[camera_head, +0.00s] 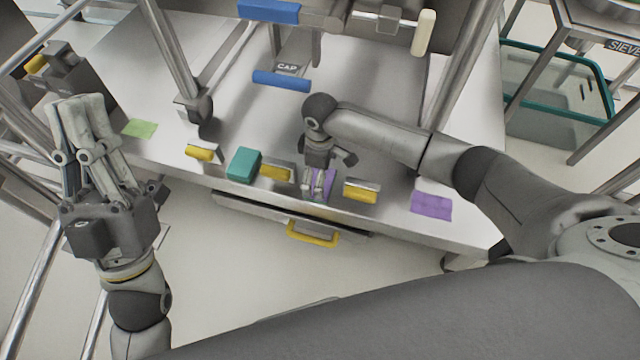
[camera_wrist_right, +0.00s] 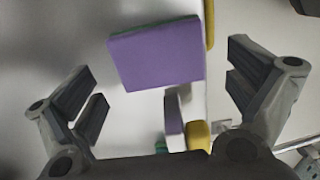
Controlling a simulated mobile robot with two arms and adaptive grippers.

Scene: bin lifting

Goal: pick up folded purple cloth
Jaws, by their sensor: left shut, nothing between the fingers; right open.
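A thick purple rectangular piece (camera_head: 329,182), which looks like the folded purple cloth, lies near the table's front edge, partly hidden by my right gripper. In the right wrist view the purple piece (camera_wrist_right: 155,56) shows a dark green far edge. My right gripper (camera_head: 315,190) points down over it; in the wrist view its open fingers (camera_wrist_right: 170,95) stand on either side with nothing held. A second, flat purple cloth (camera_head: 431,205) lies farther right on the table. My left gripper (camera_head: 82,108) is shut and empty, raised at the left.
Yellow-handled clips (camera_head: 361,191) and (camera_head: 276,172) flank the purple piece along the table edge (camera_head: 400,228). A teal block (camera_head: 243,165) and a green cloth (camera_head: 140,129) lie farther left. A metal frame with posts (camera_head: 168,50) stands on the table.

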